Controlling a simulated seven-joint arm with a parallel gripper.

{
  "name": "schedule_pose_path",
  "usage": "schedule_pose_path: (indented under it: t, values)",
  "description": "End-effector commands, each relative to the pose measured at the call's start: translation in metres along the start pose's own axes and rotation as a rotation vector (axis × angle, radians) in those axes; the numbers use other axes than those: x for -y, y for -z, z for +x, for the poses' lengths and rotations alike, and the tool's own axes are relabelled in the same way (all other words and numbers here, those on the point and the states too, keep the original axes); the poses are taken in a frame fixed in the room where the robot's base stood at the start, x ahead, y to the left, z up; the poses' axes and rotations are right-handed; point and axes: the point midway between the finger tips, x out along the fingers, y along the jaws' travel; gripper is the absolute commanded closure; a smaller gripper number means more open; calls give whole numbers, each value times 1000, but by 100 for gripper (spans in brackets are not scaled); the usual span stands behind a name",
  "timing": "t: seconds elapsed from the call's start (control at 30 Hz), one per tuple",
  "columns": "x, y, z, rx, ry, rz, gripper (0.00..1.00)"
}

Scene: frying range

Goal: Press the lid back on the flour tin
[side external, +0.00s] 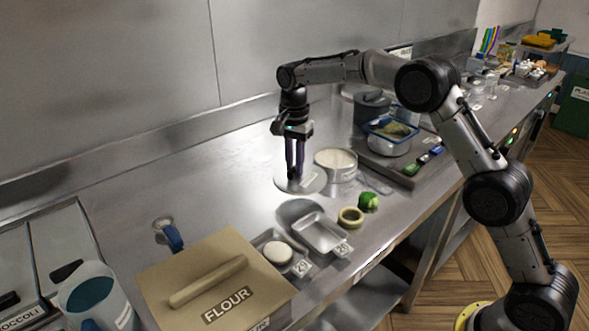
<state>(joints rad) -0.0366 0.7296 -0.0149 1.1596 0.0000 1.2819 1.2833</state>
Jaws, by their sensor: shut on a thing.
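My gripper (294,174) points straight down and is shut on the round pale metal lid (314,184), near its middle. The fingers hide the part of the lid that they grip. The lid is about level and carries a small pale label. It is just left of an open round metal tin (337,174) with pale, flour-like contents, and off its mouth. In this view their edges come close together; I cannot tell whether they touch. A darker patch on the counter lies below the lid, but its height is hard to judge.
A brown box lid marked FLOUR (185,270) lies in front at left. A metal tray (318,232), a ring (351,217) and a green vegetable (368,201) stand near the tin. A blue-rimmed container (390,128) is behind right. The counter left of the lid is clear.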

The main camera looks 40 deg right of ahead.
Motion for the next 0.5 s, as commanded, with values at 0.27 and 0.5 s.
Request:
schedule_pose_path:
  t: [0.27, 0.5]
  values:
    - [-3, 1, -9, 6, -10, -492, 100]
    - [-6, 10, -18, 12, -12, -907, 100]
